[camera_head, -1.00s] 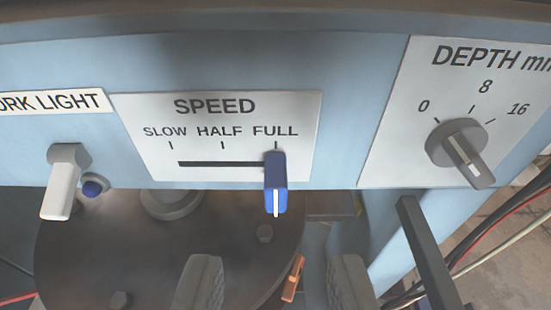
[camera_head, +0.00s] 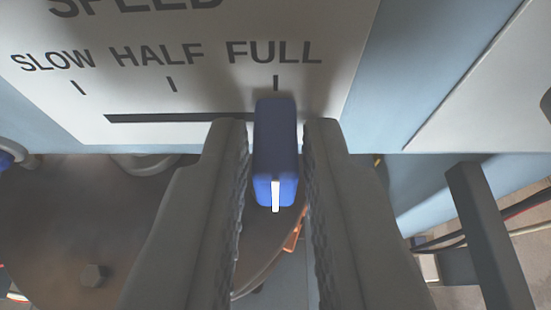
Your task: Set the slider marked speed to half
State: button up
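The speed slider's blue knob (camera_head: 275,150), with a white line on its front, stands under the FULL mark at the right end of its dark slot (camera_head: 180,118). The speed panel (camera_head: 200,65) is white, with SLOW, HALF and FULL from left to right. The HALF tick (camera_head: 172,84) is to the left of the knob. My gripper (camera_head: 276,135) is open, with one grey finger on each side of the knob. A narrow gap shows between each finger and the knob.
A round dark plate (camera_head: 80,220) with bolts lies below the panel at the left. A dark grey bar (camera_head: 488,240) stands at the right, with cables behind it. The edge of another white panel (camera_head: 490,90) shows at the right. The slot is clear left of the knob.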

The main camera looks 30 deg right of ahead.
aim_at(190, 121)
grip_shut()
jog(key=shift+w+a, duration=0.5)
jog(key=shift+a, duration=0.25)
jog(key=shift+w+a, duration=0.45)
jog(key=shift+a, duration=0.25)
jog(key=shift+o, duration=2.4)
grip_release()
